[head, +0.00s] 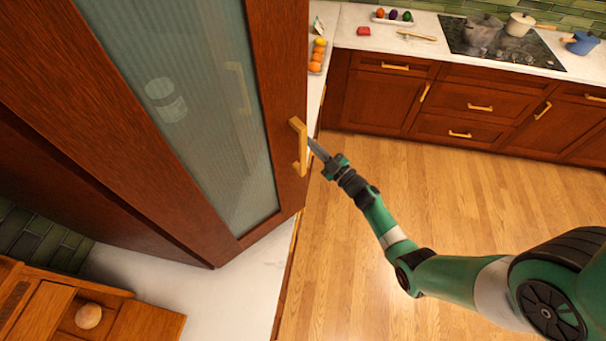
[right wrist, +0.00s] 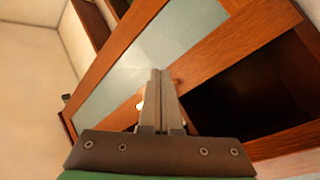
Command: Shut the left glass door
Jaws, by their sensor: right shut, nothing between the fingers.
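The glass door (head: 190,95) has a red-brown wooden frame and a ribbed, see-through pane. It fills the upper left of the head view, with a gold handle (head: 299,146) on its right edge. In the right wrist view the door's pane (right wrist: 130,95) shows beside a dark opening (right wrist: 245,110), so a door stands open there. My right gripper (head: 314,146) is shut and empty, its tips right beside the handle; I cannot tell whether they touch it. It also shows in the right wrist view (right wrist: 160,75), pointing toward the door frame. My left gripper is out of view.
A white counter (head: 205,290) runs below the cabinet, with a wooden box (head: 45,310) holding a round item. Across the wood floor (head: 400,190) are drawers (head: 480,105), a cooktop (head: 495,45) with pots, and a tray of fruit (head: 316,57). The floor is clear.

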